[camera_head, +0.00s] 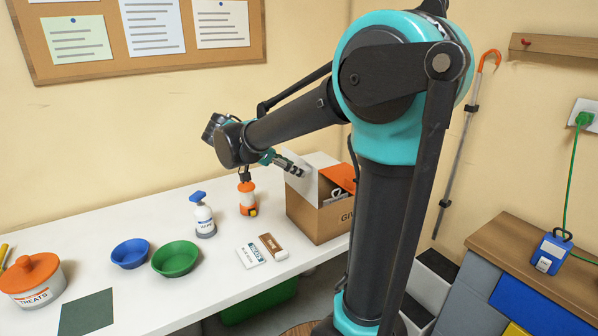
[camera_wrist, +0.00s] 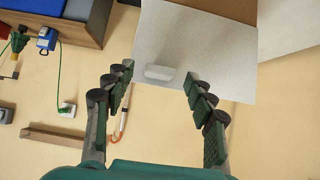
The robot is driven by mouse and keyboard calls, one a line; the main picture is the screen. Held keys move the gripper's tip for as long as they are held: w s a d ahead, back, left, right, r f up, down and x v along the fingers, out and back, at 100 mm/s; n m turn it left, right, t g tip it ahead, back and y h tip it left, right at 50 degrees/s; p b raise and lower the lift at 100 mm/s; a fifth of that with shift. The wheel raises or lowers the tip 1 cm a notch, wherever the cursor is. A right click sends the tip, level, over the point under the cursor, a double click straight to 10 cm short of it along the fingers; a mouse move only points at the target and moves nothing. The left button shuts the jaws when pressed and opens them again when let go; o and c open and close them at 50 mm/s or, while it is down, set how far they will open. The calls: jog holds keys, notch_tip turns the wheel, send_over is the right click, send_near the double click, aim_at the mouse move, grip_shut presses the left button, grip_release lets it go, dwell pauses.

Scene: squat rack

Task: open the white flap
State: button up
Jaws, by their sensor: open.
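The white flap (camera_head: 318,163) stands raised and tilted at the left side of the cardboard box (camera_head: 318,222) at the table's right end. In the wrist view the flap (camera_wrist: 200,45) is a pale sheet across the upper middle, with a small white tab (camera_wrist: 160,73) near its lower left edge. My gripper (camera_head: 297,170) is beside the flap's left face. In the wrist view my gripper (camera_wrist: 159,72) is open, with the tab between its fingertips in the picture. I cannot tell whether a finger touches the flap.
An orange item (camera_head: 338,178) shows in the box. A green bowl (camera_head: 175,258) and a blue bowl (camera_head: 130,253) sit at mid-table. A small carton (camera_head: 252,256) lies in front.

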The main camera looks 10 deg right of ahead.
jog(key=v, duration=0.8)
jog(key=shift+a, duration=0.2)
jog(key=shift+s, duration=0.1)
jog(key=s+d+f+n+y, duration=0.2)
jog(key=s+f+n+y, duration=0.1)
jog(key=f, duration=0.6)
jog(key=s+d+f+n+y, duration=0.3)
jog(key=s+f+n, duration=0.3)
jog(key=s+f, duration=0.2)
jog(key=s+d+f+n+t+y, duration=0.1)
jog(key=s+d+f+n+y, duration=0.2)
jog(key=f, duration=0.7)
jog(key=s+n+y, duration=0.1)
jog(key=s+n, duration=0.1)
jog(key=shift+s+f, duration=0.2)
jog(key=shift+s, duration=0.2)
